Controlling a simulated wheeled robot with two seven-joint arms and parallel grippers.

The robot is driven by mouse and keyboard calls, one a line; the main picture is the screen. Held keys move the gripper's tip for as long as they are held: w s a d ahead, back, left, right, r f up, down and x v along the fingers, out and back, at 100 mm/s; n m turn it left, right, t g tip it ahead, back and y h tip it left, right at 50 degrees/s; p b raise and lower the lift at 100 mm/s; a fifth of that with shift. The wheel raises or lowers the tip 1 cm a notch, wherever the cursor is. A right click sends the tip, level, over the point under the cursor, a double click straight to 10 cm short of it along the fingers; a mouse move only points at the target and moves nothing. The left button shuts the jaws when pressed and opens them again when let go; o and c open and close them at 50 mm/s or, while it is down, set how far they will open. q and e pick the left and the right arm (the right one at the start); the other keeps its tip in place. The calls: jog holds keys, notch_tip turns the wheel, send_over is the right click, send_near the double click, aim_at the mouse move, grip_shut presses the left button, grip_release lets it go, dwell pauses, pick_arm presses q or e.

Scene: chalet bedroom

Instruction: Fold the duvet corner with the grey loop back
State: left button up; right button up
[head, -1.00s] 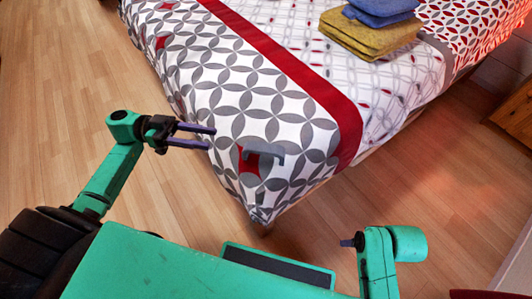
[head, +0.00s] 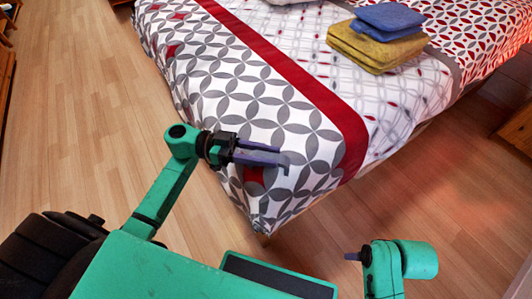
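The patterned duvet (head: 215,80) covers the bed, with its near corner hanging over the bed's front end. The grey loop (head: 287,166) is on that corner beside a dark red patch. Only its right end shows clearly; my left gripper hides the rest. My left gripper (head: 280,157) reaches in from the left, its two purple-grey fingers over the loop with a narrow gap between them. I cannot tell if they touch it. At my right arm (head: 405,260) only a small dark tip (head: 352,256) shows, low on the right; its finger state is unclear.
A blue folded cloth (head: 388,18) lies on yellow folded cloths (head: 375,50) farther back on the bed. A red band (head: 300,80) crosses the duvet. Wooden furniture (head: 518,130) stands at the right edge. The wooden floor (head: 80,120) left of the bed is clear.

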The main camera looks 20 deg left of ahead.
pick_arm(q)
grip_shut()
jog(key=shift+f, duration=0.1)
dwell(1.1)
